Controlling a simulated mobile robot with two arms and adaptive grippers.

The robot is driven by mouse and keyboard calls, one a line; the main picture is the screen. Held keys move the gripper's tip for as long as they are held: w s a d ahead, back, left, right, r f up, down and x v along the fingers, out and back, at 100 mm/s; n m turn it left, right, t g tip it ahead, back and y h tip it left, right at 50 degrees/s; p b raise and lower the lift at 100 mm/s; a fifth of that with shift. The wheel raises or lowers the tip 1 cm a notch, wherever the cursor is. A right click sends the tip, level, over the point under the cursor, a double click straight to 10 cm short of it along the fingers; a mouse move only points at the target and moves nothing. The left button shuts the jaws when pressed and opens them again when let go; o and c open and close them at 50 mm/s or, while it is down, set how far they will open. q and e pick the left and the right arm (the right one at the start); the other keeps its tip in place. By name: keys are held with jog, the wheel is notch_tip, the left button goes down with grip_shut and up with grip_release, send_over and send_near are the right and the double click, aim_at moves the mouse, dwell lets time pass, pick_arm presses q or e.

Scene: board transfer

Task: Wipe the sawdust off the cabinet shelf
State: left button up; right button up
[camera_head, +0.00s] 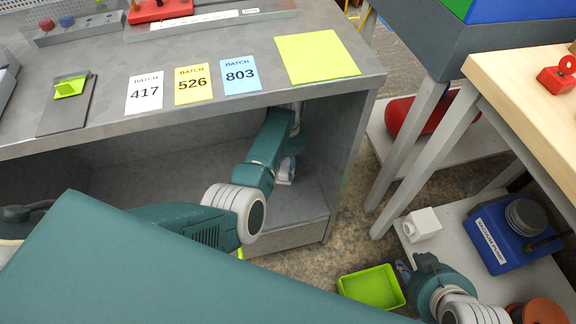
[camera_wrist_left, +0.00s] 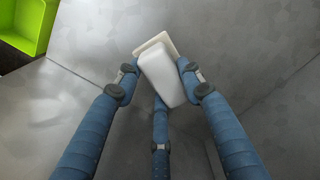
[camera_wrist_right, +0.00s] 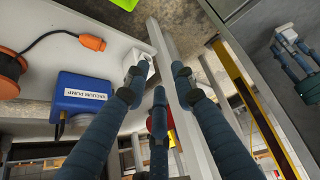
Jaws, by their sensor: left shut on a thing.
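My left gripper (camera_head: 288,165) reaches inside the open grey cabinet, low over the cabinet shelf (camera_head: 150,180). It is shut on a white block-shaped wiper (camera_wrist_left: 164,75) with a cream base plate; the wiper partly shows in the head view (camera_head: 285,179). The wiper is at or close to the grey surface; contact cannot be told. No sawdust can be clearly made out on the visible shelf; my left arm hides part of it. My right gripper (camera_head: 405,268) is outside the cabinet, over the low side shelf. Its fingers (camera_wrist_right: 158,80) are apart and empty.
A green bin (camera_head: 372,288) stands on the floor beside the cabinet. A small white box (camera_head: 422,224) and a blue vacuum pump (camera_head: 512,235) sit on the low shelf at right. Batch cards (camera_head: 193,84) and a green sheet (camera_head: 317,57) lie on the cabinet top.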

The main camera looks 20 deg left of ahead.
pick_arm(q)
jog(key=shift+r+p, duration=0.45)
jog(key=shift+p, duration=0.05)
jog(key=shift+r+p, duration=0.55)
jog(key=shift+p, duration=0.05)
pick_arm(e)
jog(key=s+d+f+g, duration=0.2)
jog(key=s+g, duration=0.1)
jog(key=s, duration=0.3)
pick_arm(q)
jog(key=shift+r+p, duration=0.75)
jog(key=shift+p, duration=0.2)
jog(key=shift+r+p, duration=0.25)
jog(key=shift+p, duration=0.15)
jog(key=shift+r+p, duration=0.35)
jog(key=shift+p, duration=0.1)
jog(key=shift+r+p, duration=0.5)
jog(key=shift+p, duration=0.15)
pick_arm(e)
notch_tip(320, 180, down, 13)
jog(key=shift+w+d+r+g+h, duration=0.2)
jog(key=shift+g+h, duration=0.1)
jog(key=shift+g, duration=0.1)
